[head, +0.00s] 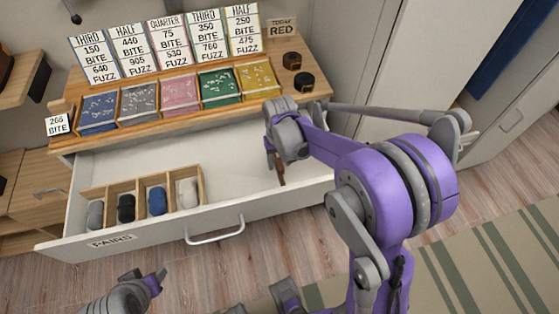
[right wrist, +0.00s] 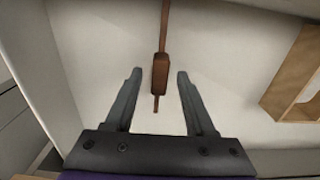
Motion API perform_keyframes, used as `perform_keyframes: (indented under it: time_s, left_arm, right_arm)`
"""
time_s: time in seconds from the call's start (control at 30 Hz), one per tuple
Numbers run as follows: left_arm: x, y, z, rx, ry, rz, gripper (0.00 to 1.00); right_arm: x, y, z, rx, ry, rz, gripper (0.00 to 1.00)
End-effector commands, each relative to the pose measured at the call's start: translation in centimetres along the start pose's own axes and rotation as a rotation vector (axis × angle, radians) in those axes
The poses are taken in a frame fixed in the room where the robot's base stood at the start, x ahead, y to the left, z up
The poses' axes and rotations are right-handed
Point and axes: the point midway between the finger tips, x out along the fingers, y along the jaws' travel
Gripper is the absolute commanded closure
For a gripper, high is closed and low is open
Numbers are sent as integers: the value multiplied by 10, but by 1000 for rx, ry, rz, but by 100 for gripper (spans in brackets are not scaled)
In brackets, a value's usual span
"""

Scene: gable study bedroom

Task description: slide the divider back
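A thin dark brown divider (head: 281,174) with a thicker block on it stands in the right part of the open drawer (head: 236,164). Most of it is hidden behind my right arm in the head view. In the right wrist view the divider (right wrist: 160,74) runs up out of the top edge. My right gripper (head: 274,156) is over the drawer. Its fingers (right wrist: 159,77) are open, one on each side of the block, with visible gaps. My left gripper (head: 159,277) is low in front of the drawer; its finger opening is unclear.
A wooden organizer (head: 203,188) with several rolled items stands at the drawer's left. The drawer front has a handle (head: 214,237) and a label. Above is a wooden top (head: 160,136) with coloured trays, signs and two dark round pieces (head: 304,82). The drawer's middle is clear.

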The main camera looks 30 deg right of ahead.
Motion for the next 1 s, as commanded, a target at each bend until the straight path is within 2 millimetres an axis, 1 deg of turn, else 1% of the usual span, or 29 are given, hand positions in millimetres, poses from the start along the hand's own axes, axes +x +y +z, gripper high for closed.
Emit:
perform_keyframes:
  time_s: [0.03, 0.17, 0.2, 0.3, 1.0]
  left_arm:
    - [0, 0, 0, 0, 0, 0, 50]
    - [0, 0, 0, 0, 0, 0, 50]
    - [0, 0, 0, 0, 0, 0, 50]
    - [0, 0, 0, 0, 0, 0, 50]
    - [0, 0, 0, 0, 0, 0, 50]
  right_arm:
    - [0, 0, 0, 0, 0, 0, 54]
    - [0, 0, 0, 0, 0, 0, 77]
    - [0, 0, 0, 0, 0, 0, 85]
    - [0, 0, 0, 0, 0, 0, 100]
    - [-1, 0, 0, 0, 0, 0, 100]
